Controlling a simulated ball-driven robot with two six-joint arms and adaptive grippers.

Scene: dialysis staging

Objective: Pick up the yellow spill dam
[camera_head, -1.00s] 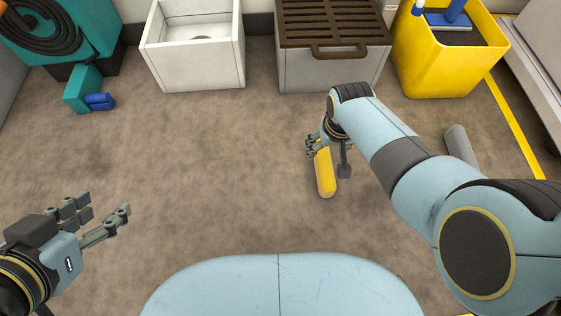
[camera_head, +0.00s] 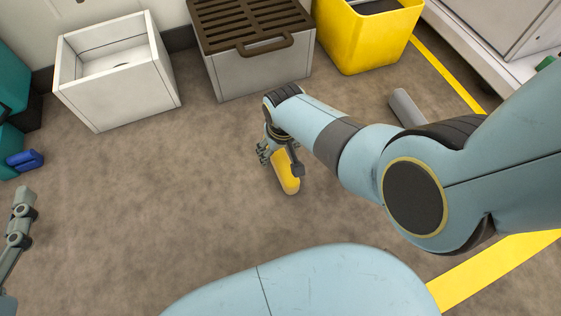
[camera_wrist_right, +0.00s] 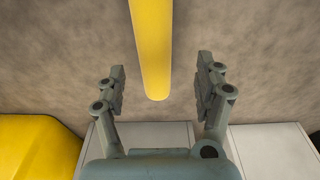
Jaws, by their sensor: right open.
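The yellow spill dam (camera_head: 287,178) is a rounded yellow bar lying on the brown floor in the head view, partly hidden by my right gripper. My right gripper (camera_head: 281,162) is over its far part. In the right wrist view the dam (camera_wrist_right: 152,45) runs from the top edge to a rounded end. That end lies between the open fingers of my right gripper (camera_wrist_right: 161,88) in the picture, with gaps at both sides. I see no contact. My left gripper (camera_head: 18,225) shows only in part at the left edge, and its opening cannot be judged.
A white open basin (camera_head: 125,93), a white cabinet with a brown grate (camera_head: 262,75) and a yellow bin (camera_head: 368,45) stand along the back. A grey cylinder (camera_head: 405,108) lies right of my arm. The floor left of the dam is clear.

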